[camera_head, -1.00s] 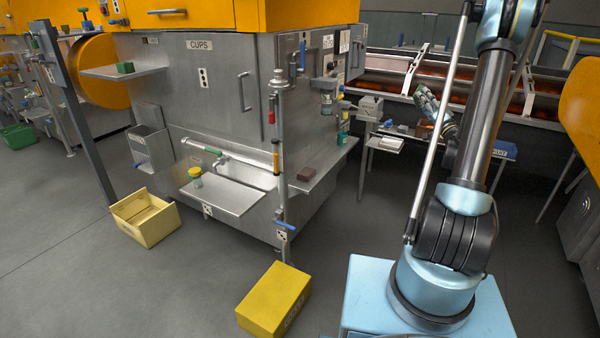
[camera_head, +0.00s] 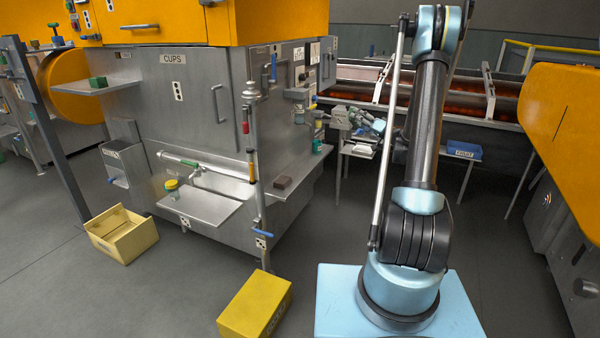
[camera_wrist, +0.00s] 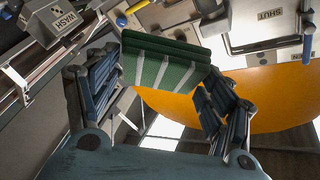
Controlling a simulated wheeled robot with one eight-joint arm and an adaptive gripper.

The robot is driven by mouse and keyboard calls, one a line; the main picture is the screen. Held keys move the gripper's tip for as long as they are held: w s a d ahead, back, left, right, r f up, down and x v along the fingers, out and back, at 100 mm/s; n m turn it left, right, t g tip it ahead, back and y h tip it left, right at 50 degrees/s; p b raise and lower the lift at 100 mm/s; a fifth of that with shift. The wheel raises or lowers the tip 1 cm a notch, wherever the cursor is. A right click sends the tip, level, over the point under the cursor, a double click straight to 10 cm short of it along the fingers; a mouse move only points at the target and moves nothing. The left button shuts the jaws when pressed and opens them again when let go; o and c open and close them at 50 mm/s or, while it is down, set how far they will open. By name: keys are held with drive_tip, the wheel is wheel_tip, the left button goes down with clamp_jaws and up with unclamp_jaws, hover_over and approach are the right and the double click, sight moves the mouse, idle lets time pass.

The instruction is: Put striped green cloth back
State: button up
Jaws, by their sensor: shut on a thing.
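The striped green cloth (camera_wrist: 165,62), dark green with white stripes, shows in the wrist view between the fingers of my gripper (camera_wrist: 160,90). My gripper is shut on it, with one finger on each side. In the head view my gripper (camera_head: 362,122) is behind the arm, near the small table beside the machine. The cloth cannot be made out there.
The steel CUPS machine (camera_head: 185,110) with its shelves stands at the left. A yellow box (camera_head: 255,303) and an open yellow crate (camera_head: 125,240) are on the floor. A blue tray (camera_head: 461,150) lies right of my arm. The wrist view shows a WASH label (camera_wrist: 65,22).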

drive_tip(key=w+a+f+n+g+h, duration=0.1)
drive_tip(key=a+f+n+g+h, duration=0.1)
drive_tip(key=f, duration=0.5)
drive_tip(key=w+a+f+n+g+h, duration=0.2)
drive_tip(key=a+f+n+g, duration=0.2)
drive_tip(key=f+n+g, duration=0.2)
drive_tip(key=w+a+f+n+g+h, duration=0.1)
drive_tip(key=a+f+n+g+h, duration=0.1)
drive_tip(key=f+n, duration=0.3)
wheel_tip(320, 180, down, 4)
drive_tip(key=shift+w+a+r+n+g+h, duration=0.1)
drive_tip(key=shift+w+a+n+g+h, duration=0.25)
drive_tip(key=shift+g, duration=0.55)
drive_tip(key=shift+s, duration=0.1)
drive_tip(key=w+a+f, duration=0.1)
drive_tip(key=w+a, duration=0.1)
drive_tip(key=a, duration=0.4)
drive_tip(key=w+a, duration=0.2)
drive_tip(key=a, duration=0.4)
drive_tip(key=w+a+f, duration=0.1)
drive_tip(key=w+a, duration=0.1)
drive_tip(key=a, duration=0.4)
drive_tip(key=shift+w+a+f, duration=0.25)
drive_tip(key=shift+w+f, duration=0.1)
drive_tip(key=shift+w, duration=0.05)
drive_tip(key=shift+a+f, duration=0.2)
drive_tip(key=shift+f, duration=1.75)
drive_tip(key=o, duration=1)
drive_tip(key=shift+f, duration=0.1)
drive_tip(key=shift+c, duration=0.2)
